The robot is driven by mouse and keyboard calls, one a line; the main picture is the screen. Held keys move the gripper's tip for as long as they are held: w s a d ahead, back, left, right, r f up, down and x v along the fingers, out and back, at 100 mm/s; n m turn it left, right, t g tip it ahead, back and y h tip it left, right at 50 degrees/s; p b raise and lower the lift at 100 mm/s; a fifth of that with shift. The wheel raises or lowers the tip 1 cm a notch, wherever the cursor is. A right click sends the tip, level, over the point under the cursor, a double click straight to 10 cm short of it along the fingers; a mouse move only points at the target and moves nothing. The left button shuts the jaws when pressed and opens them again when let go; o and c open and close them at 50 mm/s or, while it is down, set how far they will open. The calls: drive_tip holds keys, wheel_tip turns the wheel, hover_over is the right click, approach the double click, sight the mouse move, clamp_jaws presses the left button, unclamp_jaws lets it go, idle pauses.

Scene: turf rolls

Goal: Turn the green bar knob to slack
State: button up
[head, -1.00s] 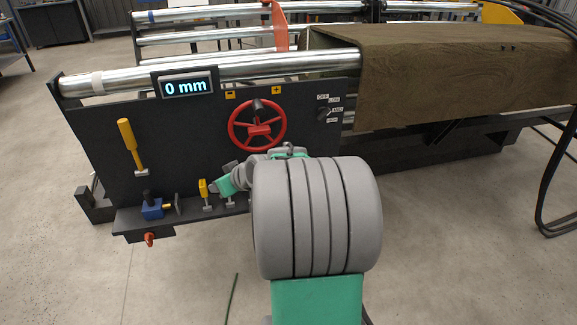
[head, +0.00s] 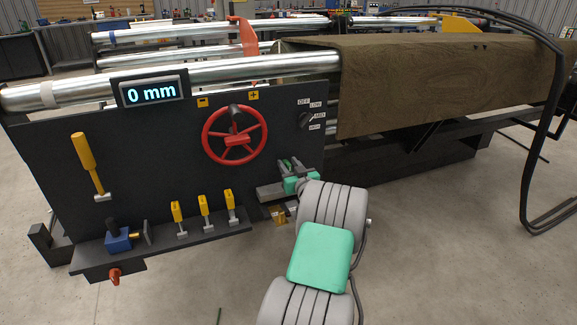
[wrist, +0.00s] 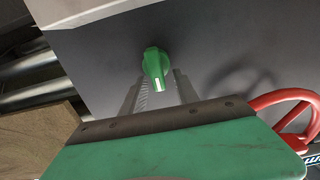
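The green bar knob (wrist: 155,64) sticks out of the dark panel in the wrist view, with a white mark at its lower end. My gripper (wrist: 157,80) has its two grey fingers apart, one on each side of the knob. Whether the fingertips touch the knob or stop short of it, I cannot tell. In the head view my gripper (head: 287,166) is at the panel's right part, below a black dial. The gripper hides most of the knob there, and any slack label is not readable.
A red handwheel (head: 235,136) is left of my gripper, and the black dial (head: 306,119) with several labels is above it. Yellow levers (head: 203,204) stand on the ledge at lower left. A display (head: 151,92) reads 0 mm. A brown turf sheet (head: 400,85) hangs at right.

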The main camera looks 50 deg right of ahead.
drive_tip(key=c, duration=0.7)
clamp_jaws()
